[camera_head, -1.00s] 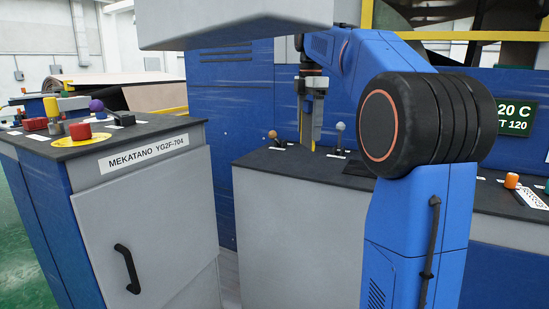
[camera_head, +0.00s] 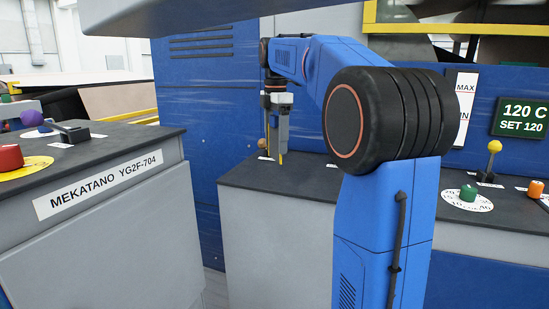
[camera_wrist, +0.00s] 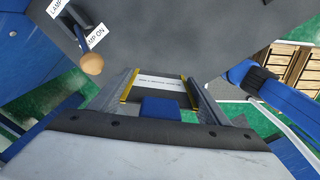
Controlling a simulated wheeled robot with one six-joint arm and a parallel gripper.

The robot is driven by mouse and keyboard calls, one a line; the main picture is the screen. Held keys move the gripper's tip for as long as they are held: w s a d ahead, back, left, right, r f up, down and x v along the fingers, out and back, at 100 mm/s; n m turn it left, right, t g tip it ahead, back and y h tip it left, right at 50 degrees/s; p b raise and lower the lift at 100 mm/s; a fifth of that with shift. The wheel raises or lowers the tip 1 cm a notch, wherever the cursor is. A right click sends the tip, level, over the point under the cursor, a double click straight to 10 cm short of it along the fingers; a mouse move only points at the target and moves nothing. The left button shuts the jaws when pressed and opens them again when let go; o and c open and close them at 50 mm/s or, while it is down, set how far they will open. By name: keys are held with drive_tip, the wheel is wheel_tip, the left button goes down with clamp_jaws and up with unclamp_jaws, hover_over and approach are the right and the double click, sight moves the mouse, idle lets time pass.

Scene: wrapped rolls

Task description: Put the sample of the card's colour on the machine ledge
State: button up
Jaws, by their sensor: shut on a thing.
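My gripper (camera_head: 281,158) points down over the left part of the dark machine ledge (camera_head: 245,176) in the head view. In the wrist view, my gripper (camera_wrist: 158,88) has its two yellow-tipped fingers on either side of a blue block-like sample (camera_wrist: 160,107), and it is shut on it. The sample cannot be made out in the head view. A white strip with small print (camera_wrist: 157,80) shows between the fingertips, too small to read. I cannot tell whether it is the card. The dark ledge top (camera_wrist: 200,40) fills the upper middle of the wrist view.
A wooden-knobbed lever (camera_wrist: 92,63) with lamp labels stands beside my gripper. Further right on the machine are a yellow-knobbed lever (camera_head: 494,148), a green knob (camera_head: 468,193) and an orange knob (camera_head: 536,188). A grey cabinet (camera_head: 105,225) stands at left.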

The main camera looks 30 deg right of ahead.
sight(276, 116)
drive_tip(key=shift+f, duration=2.45)
drive_tip(key=o, duration=1.1)
drive_tip(key=shift+f, duration=0.1)
drive_tip(key=shift+c, duration=0.2)
wheel_tip(276, 116, up, 12)
drive_tip(key=shift+r, duration=0.15)
drive_tip(key=shift+s, duration=0.1)
